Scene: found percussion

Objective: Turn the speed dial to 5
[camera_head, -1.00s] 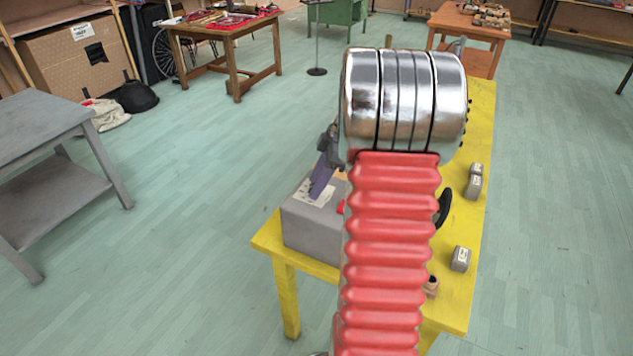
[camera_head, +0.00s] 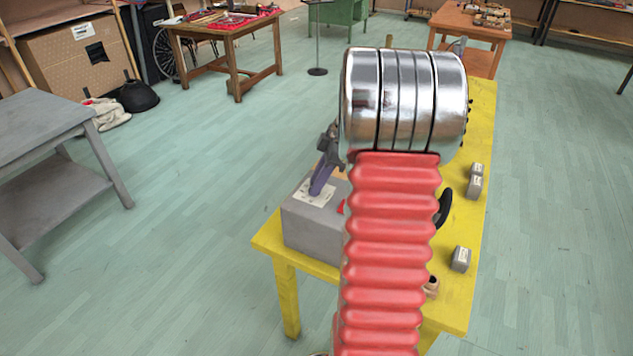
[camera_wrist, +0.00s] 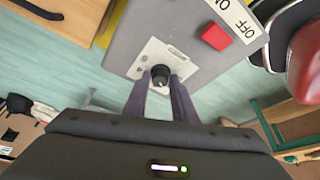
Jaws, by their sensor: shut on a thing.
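The speed dial (camera_wrist: 160,74) is a small black knob on a white plate (camera_wrist: 150,57) on top of a grey box (camera_wrist: 121,45). My gripper (camera_wrist: 160,86) is shut on the dial, with one purple finger on each side of it. The plate's markings are too small to read, so the dial's setting cannot be told. In the head view my gripper (camera_head: 322,186) points down onto the plate on the grey box (camera_head: 306,232), and the dial is hidden there. A red switch (camera_wrist: 215,36) sits beside an ON/OFF label (camera_wrist: 237,18) on the box.
The box stands at the near left corner of a yellow table (camera_head: 455,312). Several small grey blocks (camera_head: 460,259) lie along its right side. My red arm hides the table's middle. A grey table (camera_head: 40,115) stands at the left, with clear floor between.

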